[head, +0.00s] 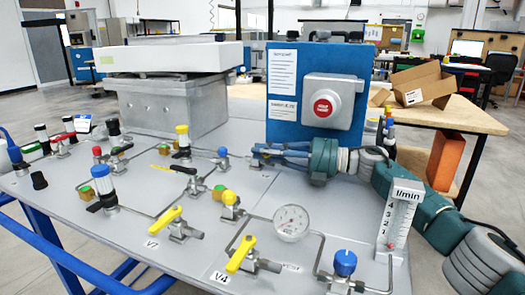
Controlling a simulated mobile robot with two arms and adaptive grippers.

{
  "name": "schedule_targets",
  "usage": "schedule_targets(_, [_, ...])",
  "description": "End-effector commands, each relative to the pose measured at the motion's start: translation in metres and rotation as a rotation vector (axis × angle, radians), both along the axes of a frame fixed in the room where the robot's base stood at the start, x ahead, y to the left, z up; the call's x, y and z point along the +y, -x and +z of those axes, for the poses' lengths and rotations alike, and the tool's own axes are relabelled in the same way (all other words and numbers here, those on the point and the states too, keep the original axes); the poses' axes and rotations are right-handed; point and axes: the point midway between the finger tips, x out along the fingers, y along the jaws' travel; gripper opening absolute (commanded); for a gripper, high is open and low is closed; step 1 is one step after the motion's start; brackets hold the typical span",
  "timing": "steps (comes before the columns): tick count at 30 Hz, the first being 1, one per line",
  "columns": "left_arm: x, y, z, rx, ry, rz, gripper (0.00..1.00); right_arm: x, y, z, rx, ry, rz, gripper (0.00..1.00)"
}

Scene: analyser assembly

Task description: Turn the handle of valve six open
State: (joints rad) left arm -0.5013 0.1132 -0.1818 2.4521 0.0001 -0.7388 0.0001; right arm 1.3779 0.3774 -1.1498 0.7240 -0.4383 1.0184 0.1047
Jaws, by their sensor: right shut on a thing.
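My right gripper (262,154) reaches in from the right along the front of the blue box. Its fingers point left and are shut on a small valve handle at the back of the grey panel. The fingers hide most of this handle, so I cannot tell its angle. No label for valve six can be read here. My left gripper is not in view.
The blue box with a red button (323,107) stands right behind my right gripper. A pressure gauge (291,222), a flow meter (400,217) and a blue knob (345,262) are in front of my right arm. A grey metal block (172,108) stands at the back left.

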Motion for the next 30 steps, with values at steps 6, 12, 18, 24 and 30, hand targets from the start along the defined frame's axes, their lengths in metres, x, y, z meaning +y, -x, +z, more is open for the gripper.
schedule_targets(6, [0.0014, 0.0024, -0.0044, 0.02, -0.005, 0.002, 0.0, -0.0006, 0.0003, 0.0014, 0.001, -0.004, 0.013, 0.0])
schedule_targets(12, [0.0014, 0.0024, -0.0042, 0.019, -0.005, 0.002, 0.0, -0.0005, 0.0004, 0.0011, 0.001, -0.004, 0.012, 0.16])
schedule_targets(18, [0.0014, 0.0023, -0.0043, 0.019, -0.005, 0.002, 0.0, -0.0006, 0.0005, 0.0006, 0.001, -0.003, 0.012, 0.32])
schedule_targets(24, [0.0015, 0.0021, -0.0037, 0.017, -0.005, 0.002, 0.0, -0.0007, 0.0005, 0.0002, 0.001, -0.002, 0.012, 0.32])
schedule_targets(30, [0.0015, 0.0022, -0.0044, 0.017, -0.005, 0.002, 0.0, -0.0007, 0.0003, -0.0001, 0.001, -0.001, 0.006, 0.32])
